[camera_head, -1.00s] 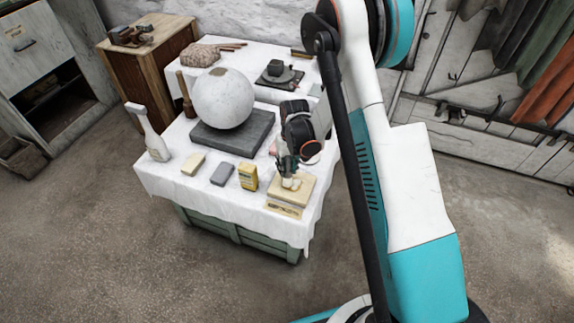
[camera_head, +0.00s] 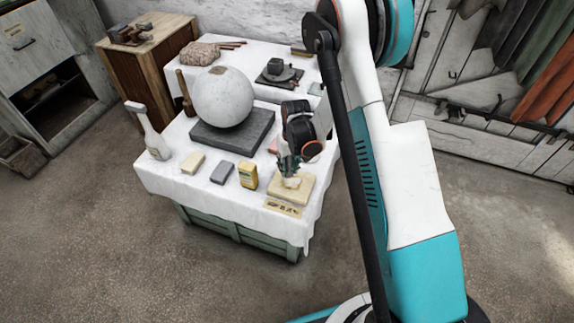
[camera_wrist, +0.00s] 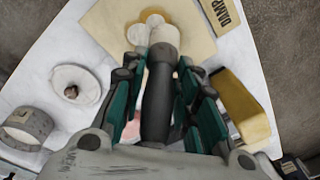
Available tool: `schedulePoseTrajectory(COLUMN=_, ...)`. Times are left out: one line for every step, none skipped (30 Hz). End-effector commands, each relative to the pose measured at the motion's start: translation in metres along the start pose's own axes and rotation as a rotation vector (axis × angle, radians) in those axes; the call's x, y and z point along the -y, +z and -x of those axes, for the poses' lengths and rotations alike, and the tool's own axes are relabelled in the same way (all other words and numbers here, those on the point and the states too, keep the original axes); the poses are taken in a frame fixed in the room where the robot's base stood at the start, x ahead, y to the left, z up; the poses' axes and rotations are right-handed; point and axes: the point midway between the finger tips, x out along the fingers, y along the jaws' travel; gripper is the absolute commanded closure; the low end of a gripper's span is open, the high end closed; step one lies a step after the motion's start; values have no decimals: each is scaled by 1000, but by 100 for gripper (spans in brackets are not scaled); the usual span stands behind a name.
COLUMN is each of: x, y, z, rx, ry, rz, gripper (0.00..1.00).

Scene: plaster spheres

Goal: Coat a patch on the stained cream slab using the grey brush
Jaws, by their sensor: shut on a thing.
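My gripper (camera_head: 288,163) is shut on the grey brush, and its teal-padded fingers (camera_wrist: 158,100) grip the dark grey handle in the wrist view. The brush (camera_wrist: 158,95) has a pale cream head pointing at the cream slab (camera_wrist: 105,18). In the head view the brush head (camera_head: 291,182) is at the slab (camera_head: 308,184), near the table's front right corner. An amber stain shows on the slab around the brush head, with a pale area beside it. The head hides part of the stain, and I cannot tell whether it touches.
A yellow container (camera_head: 248,176) stands left of the slab, with a grey block (camera_head: 222,173) and a cream block (camera_head: 193,164) farther left. A plaster sphere (camera_head: 222,97) rests on a dark plinth (camera_head: 230,137) behind. A white round item (camera_wrist: 75,90) lies near my gripper.

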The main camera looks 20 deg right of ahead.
Motion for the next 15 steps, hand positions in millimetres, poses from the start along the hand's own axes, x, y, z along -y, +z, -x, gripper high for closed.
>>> schedulePoseTrajectory(x=-2, y=2, z=1, rx=0, ry=0, rz=-1, gripper=100)
schedulePoseTrajectory(x=-2, y=2, z=1, rx=0, ry=0, rz=0, gripper=100)
schedulePoseTrajectory(x=-3, y=3, z=1, rx=0, ry=0, rz=0, gripper=100)
schedulePoseTrajectory(x=-4, y=4, z=1, rx=0, ry=0, rz=0, gripper=100)
schedulePoseTrajectory(x=-5, y=4, z=1, rx=0, ry=0, rz=0, gripper=100)
schedulePoseTrajectory(x=-6, y=5, z=1, rx=0, ry=0, rz=0, gripper=100)
schedulePoseTrajectory(x=-7, y=6, z=1, rx=0, ry=0, rz=0, gripper=100)
schedulePoseTrajectory(x=-8, y=6, z=1, rx=0, ry=0, rz=0, gripper=100)
schedulePoseTrajectory(x=-8, y=7, z=1, rx=0, ry=0, rz=1, gripper=100)
schedulePoseTrajectory(x=-8, y=7, z=0, rx=0, ry=0, rz=1, gripper=100)
schedulePoseTrajectory(x=-8, y=7, z=0, rx=0, ry=0, rz=1, gripper=100)
schedulePoseTrajectory(x=-8, y=7, z=0, rx=0, ry=0, rz=1, gripper=100)
schedulePoseTrajectory(x=-8, y=7, z=0, rx=0, ry=0, rz=1, gripper=100)
schedulePoseTrajectory(x=-8, y=7, z=0, rx=0, ry=0, rz=1, gripper=100)
schedulePoseTrajectory(x=-8, y=6, z=0, rx=0, ry=0, rz=1, gripper=100)
